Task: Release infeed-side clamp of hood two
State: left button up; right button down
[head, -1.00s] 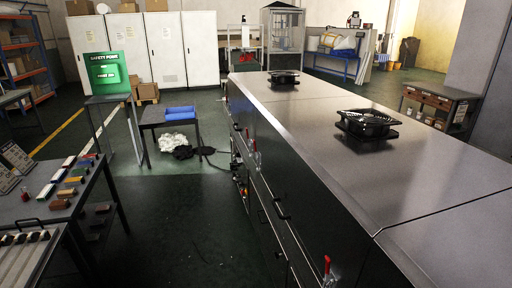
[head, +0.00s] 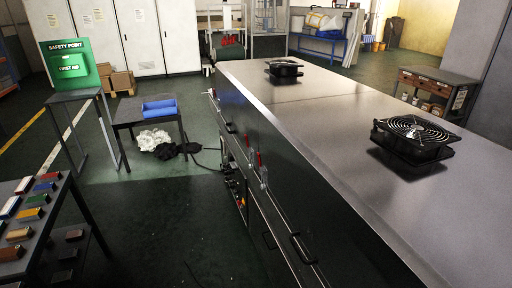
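The tunnel dryer (head: 330,140) runs away from me on the right, with a flat grey metal top and dark side panels. Clamps with red handles (head: 260,160) sit on its left side about midway along. Another small clamp-like fitting (head: 212,93) shows near the far end. Black pull handles (head: 268,241) are on the side panels. Which clamp belongs to hood two I cannot tell. Neither of my grippers is in view.
Black fans (head: 414,136) sit on the dryer top.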

aim_at(261, 169)
jog(key=i+j, duration=0.25)
jog(key=i, duration=0.15)
jog(key=i+j, duration=0.2)
jog(key=i, duration=0.25)
jog(key=i+j+z, duration=0.1)
jog(key=i+j, duration=0.15)
jog(key=i, duration=0.15)
